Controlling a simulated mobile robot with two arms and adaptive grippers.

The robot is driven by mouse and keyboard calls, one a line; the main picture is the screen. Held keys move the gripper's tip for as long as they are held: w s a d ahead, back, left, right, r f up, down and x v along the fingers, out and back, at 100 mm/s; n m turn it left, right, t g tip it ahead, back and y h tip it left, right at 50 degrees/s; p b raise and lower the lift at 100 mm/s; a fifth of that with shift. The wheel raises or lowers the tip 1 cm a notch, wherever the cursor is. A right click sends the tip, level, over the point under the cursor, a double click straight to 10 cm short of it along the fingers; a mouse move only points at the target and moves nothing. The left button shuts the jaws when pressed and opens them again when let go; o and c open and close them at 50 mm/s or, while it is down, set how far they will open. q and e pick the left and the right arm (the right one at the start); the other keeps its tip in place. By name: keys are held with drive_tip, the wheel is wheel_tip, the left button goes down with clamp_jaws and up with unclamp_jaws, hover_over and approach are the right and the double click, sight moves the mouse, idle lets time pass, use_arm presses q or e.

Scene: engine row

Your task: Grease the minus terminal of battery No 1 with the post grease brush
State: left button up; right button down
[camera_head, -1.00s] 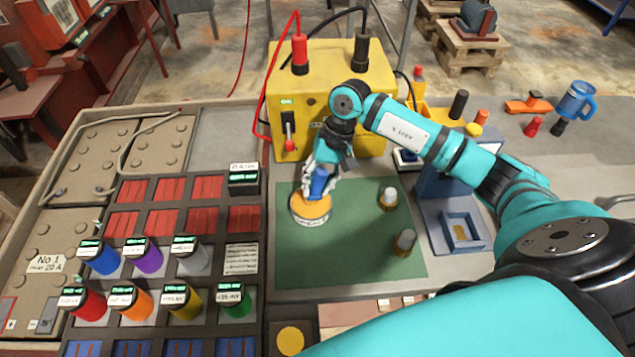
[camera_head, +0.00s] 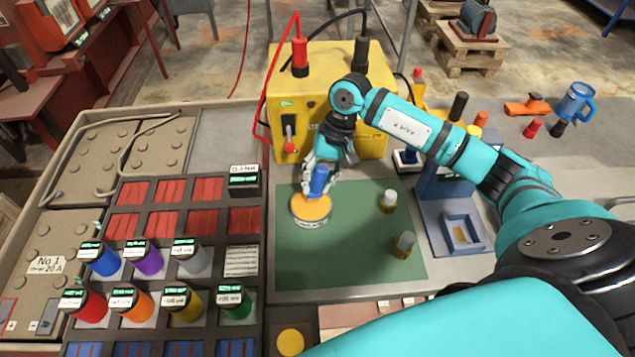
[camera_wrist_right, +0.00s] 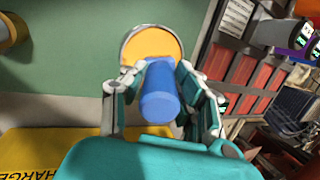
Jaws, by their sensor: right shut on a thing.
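My right gripper (camera_head: 322,172) is shut on the blue handle of the post grease brush (camera_head: 319,183). The handle also shows between the fingers in the wrist view (camera_wrist_right: 159,92). The brush is over the round grease tin (camera_head: 311,212) with its orange-yellow contents, on the green mat; its bristles are hidden, so I cannot tell whether they touch the grease. Battery No 1 (camera_head: 47,240) is at the lower left, its label reading No 1. Its minus terminal (camera_head: 47,316) is near the left edge, beside the plus terminal (camera_head: 8,312). My left gripper is not in view.
A rack (camera_head: 160,232) of colored, labelled knobs stands between battery and green mat (camera_head: 345,265). Two small brass-based posts (camera_head: 388,201) are on the mat. The yellow charger (camera_head: 330,95) with red and black leads stands behind. A blue fixture (camera_head: 463,228) is right of the mat.

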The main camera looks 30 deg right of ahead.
sight(317, 170)
drive_tip(key=shift+r+p, duration=0.6)
drive_tip(key=shift+r, duration=2)
